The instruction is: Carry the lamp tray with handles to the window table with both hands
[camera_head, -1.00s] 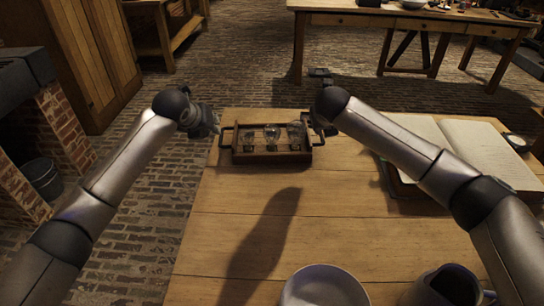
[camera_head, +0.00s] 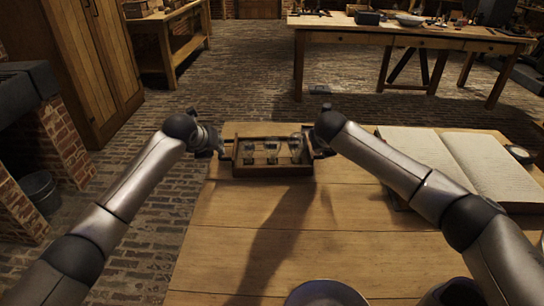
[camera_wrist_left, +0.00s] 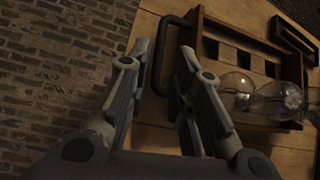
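The wooden lamp tray (camera_head: 273,170) sits at the far end of the wooden table, with a few clear glass lamps (camera_wrist_left: 279,100) in it. My left gripper (camera_head: 217,146) is at the tray's left handle. In the left wrist view its two fingers (camera_wrist_left: 158,62) are apart, with the dark handle (camera_wrist_left: 168,24) showing in the gap between them; I see no firm grip on it. My right gripper (camera_head: 322,143) is at the tray's right end. Its fingers are mostly hidden behind my arm, and so is the right handle.
An open book (camera_head: 440,160) lies on the near table (camera_head: 350,235), right of the tray. A bowl (camera_head: 325,294) and a dark jug (camera_head: 455,293) stand at the front. A second table (camera_head: 340,36) with objects stands at the back right, across brick floor. A cabinet and hearth are at left.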

